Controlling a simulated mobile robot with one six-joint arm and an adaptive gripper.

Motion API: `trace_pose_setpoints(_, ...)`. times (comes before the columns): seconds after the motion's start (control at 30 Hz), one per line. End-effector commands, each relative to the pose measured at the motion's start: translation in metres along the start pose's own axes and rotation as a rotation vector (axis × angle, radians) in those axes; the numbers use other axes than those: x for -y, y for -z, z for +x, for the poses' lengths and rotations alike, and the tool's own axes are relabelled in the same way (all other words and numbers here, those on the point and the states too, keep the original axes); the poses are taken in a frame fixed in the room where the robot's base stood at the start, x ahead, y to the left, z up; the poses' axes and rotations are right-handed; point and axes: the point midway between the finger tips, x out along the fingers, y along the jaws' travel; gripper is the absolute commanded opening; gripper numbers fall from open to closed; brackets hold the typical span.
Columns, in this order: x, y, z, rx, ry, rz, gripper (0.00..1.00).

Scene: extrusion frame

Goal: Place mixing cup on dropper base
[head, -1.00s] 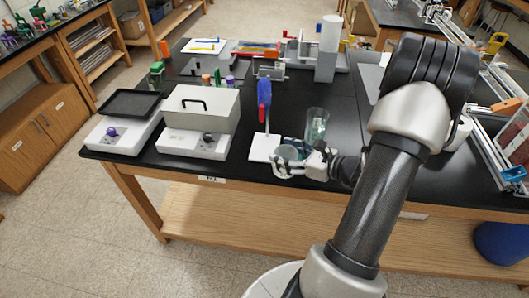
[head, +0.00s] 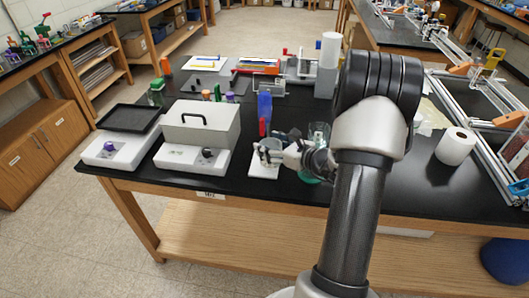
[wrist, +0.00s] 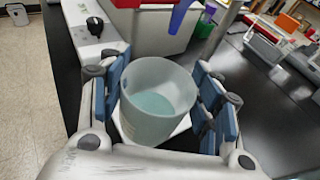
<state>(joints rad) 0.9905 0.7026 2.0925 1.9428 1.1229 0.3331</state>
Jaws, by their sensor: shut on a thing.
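The mixing cup (wrist: 158,98) is a translucent, roughly upright cup with pale blue-green liquid inside. In the wrist view it sits between my blue finger pads, and my gripper (wrist: 163,90) is shut on it. The dropper base is a white plate (head: 262,173) with a blue and red dropper (head: 264,112) standing over it. In the head view my gripper (head: 270,152) is over the plate. In the wrist view parts of the white plate (wrist: 183,126) show around the cup's lower part. The cup hides its own underside, so I cannot tell whether it touches the plate.
A tall greenish glass (head: 318,130) stands just behind my wrist, partly hidden. A grey box with a handle (head: 200,124) and a scale with a black tray (head: 130,116) stand to the left. The table's front edge is close.

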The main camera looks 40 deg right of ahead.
Motion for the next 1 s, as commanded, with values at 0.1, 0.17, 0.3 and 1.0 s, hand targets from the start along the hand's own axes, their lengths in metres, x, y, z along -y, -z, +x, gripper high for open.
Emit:
trace_pose_setpoints(0.1,0.000,-0.005,0.019,0.000,-0.002,-0.001,0.39)
trace_pose_setpoints(0.17,0.000,-0.006,0.024,0.000,-0.001,-0.001,0.39)
trace_pose_setpoints(0.3,0.000,-0.004,0.028,-0.001,-0.001,0.001,0.39)
trace_pose_setpoints(1.0,0.000,0.029,0.038,-0.001,-0.001,0.000,0.61)
